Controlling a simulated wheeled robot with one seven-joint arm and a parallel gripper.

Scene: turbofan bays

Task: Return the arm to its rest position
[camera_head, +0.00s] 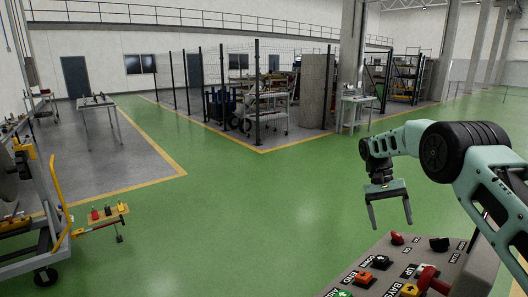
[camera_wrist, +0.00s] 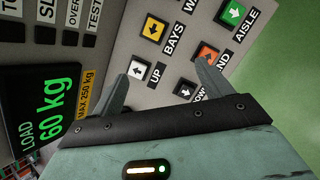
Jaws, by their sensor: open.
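My arm (camera_head: 465,150) reaches in from the right in the head view, bent at the elbow. My gripper (camera_head: 391,224) hangs down at its end, fingers spread and empty. It is above and behind the far edge of a grey control panel (camera_head: 460,268). In the wrist view my two fingertips (camera_wrist: 166,68) show over the panel's face, near the UP button (camera_wrist: 138,69) and the orange END-side button (camera_wrist: 207,53). Nothing is between the fingers. Whether a fingertip touches the panel cannot be told.
The panel carries a red knob (camera_head: 397,238), a black knob (camera_head: 439,244) and a red-topped lever (camera_head: 431,280). A display (camera_wrist: 42,118) reads LOAD 60 kg. A cart with a yellow handle (camera_head: 60,200) stands at left. The green floor (camera_head: 240,220) between is clear.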

